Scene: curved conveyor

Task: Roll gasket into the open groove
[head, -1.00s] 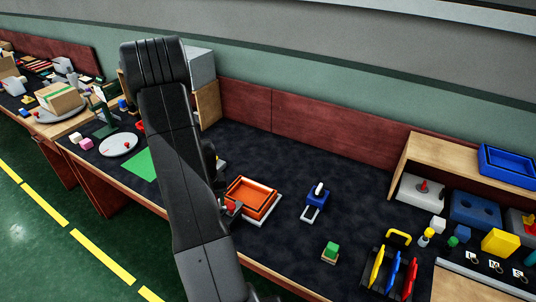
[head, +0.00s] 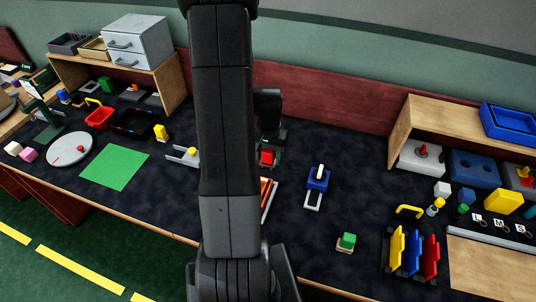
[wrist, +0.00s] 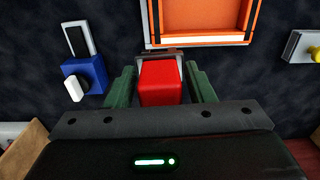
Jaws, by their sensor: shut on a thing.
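My gripper (wrist: 161,74) is shut on a red block-shaped handle (wrist: 160,84), with a green finger on each side. A grey metal piece (wrist: 158,55) shows at the handle's far end. In the head view my gripper (head: 268,148) and the red handle (head: 267,158) are beyond the orange tray-like frame (head: 265,190), which my arm mostly hides. In the wrist view the orange frame (wrist: 208,38) with its pale edge lies just past the handle, apart from it. I cannot make out a separate gasket or its groove.
A blue block with a white knob (head: 318,180) stands right of the orange frame. A grey holder with a yellow knob (head: 187,154) is left. The red back wall (head: 330,125) is close behind my gripper.

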